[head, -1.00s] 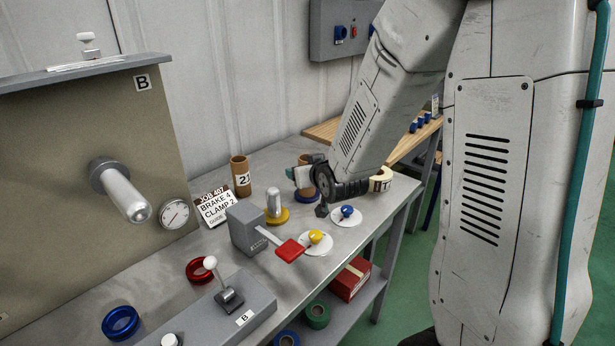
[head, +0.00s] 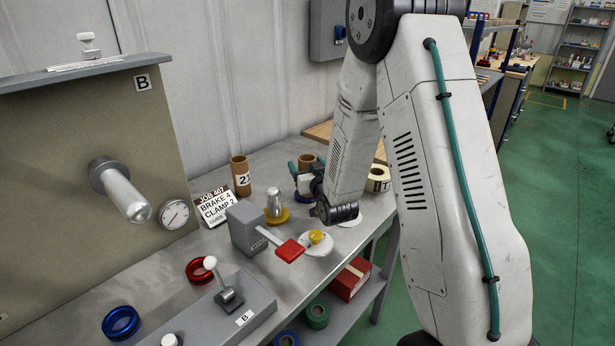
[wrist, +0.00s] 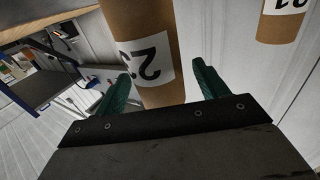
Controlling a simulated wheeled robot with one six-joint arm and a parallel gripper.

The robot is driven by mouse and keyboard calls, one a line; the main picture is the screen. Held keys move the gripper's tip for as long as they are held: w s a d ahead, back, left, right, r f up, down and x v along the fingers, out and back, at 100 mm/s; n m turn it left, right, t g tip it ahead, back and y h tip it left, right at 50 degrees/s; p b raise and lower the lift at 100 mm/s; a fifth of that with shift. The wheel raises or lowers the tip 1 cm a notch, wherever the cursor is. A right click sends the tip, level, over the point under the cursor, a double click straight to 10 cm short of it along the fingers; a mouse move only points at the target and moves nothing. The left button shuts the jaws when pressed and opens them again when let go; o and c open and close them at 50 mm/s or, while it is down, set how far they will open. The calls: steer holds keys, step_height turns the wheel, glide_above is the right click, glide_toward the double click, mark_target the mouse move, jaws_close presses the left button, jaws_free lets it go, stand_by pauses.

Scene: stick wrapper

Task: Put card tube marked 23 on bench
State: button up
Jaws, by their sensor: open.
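In the wrist view, a brown card tube with a white label that seems to read 23 (wrist: 143,50) stands between the green fingers of my gripper (wrist: 162,88). The label appears upside down. The fingers are apart, with a visible gap on the right side. In the head view the same tube (head: 306,160) shows only in part behind my gripper (head: 305,175), on the grey bench (head: 180,262). A second card tube (head: 240,177) stands upright to the left; it also shows in the wrist view (wrist: 283,18), its label perhaps 21.
A cream roll (head: 378,178) stands right of my arm. Red (head: 200,270) and blue rings (head: 121,322) lie at the front left.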

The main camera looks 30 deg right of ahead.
steer(key=shift+w+d, duration=0.2)
steer(key=shift+w, duration=0.95)
steer(key=c, duration=1.1)
steer(key=shift+r, duration=6.2)
